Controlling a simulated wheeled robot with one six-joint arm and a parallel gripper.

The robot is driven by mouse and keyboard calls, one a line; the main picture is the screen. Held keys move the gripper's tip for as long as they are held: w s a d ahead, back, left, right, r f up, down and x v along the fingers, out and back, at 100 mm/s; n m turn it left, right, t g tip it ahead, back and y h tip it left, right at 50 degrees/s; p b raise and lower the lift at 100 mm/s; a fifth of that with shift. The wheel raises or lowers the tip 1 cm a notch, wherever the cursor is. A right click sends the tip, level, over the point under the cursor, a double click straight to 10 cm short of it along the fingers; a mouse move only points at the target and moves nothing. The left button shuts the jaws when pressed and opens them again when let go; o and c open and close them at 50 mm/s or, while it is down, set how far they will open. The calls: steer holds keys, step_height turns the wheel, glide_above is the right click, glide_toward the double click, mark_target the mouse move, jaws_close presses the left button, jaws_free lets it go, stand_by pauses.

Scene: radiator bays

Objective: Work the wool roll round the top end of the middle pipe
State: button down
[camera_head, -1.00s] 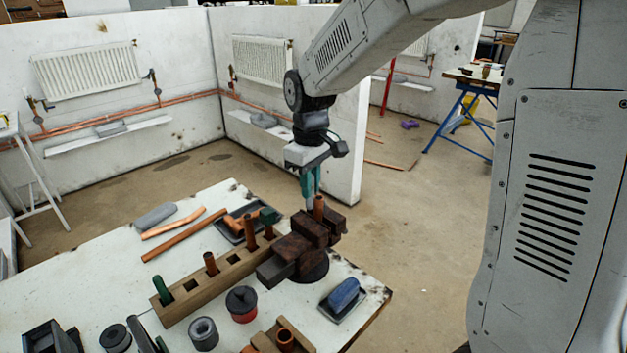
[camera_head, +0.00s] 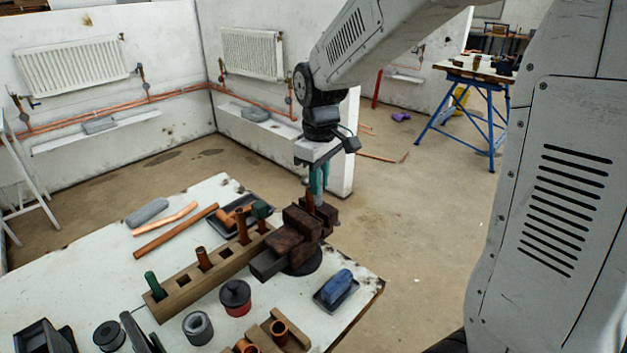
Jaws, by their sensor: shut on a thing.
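My gripper (camera_head: 316,190) points down with its teal fingers over the dark, rusty vice (camera_head: 296,230) on the bench. It is shut on what looks like the wool roll, which is small and mostly hidden between the fingers. The top end of an upright copper pipe (camera_head: 309,201) shows right beside the fingertips, in front of them. Contact between roll and pipe is too small to tell. More pipes stand in a wooden rack (camera_head: 222,268) to the left: two bare copper ones (camera_head: 204,259) (camera_head: 243,227).
Green-topped pieces (camera_head: 154,286) stand at the rack's ends. A white partition (camera_head: 346,140) stands behind the gripper.

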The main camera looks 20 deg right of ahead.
steer(key=shift+s+d, duration=0.15)
steer(key=shift+d, duration=0.1)
steer(key=shift+r, duration=0.15)
steer(key=shift+r, duration=4.1)
steer(key=shift+w+d+f, duration=0.15)
steer(key=shift+w+f, duration=0.05)
steer(key=shift+f, duration=0.35)
steer(key=shift+w+d+f, duration=0.2)
steer(key=shift+f, duration=0.3)
steer(key=shift+w+d+f, duration=0.15)
steer(key=shift+w+f, duration=0.05)
steer(key=shift+f, duration=0.35)
steer(key=shift+f, duration=0.1)
steer(key=shift+f, duration=0.3)
steer(key=shift+f, duration=0.1)
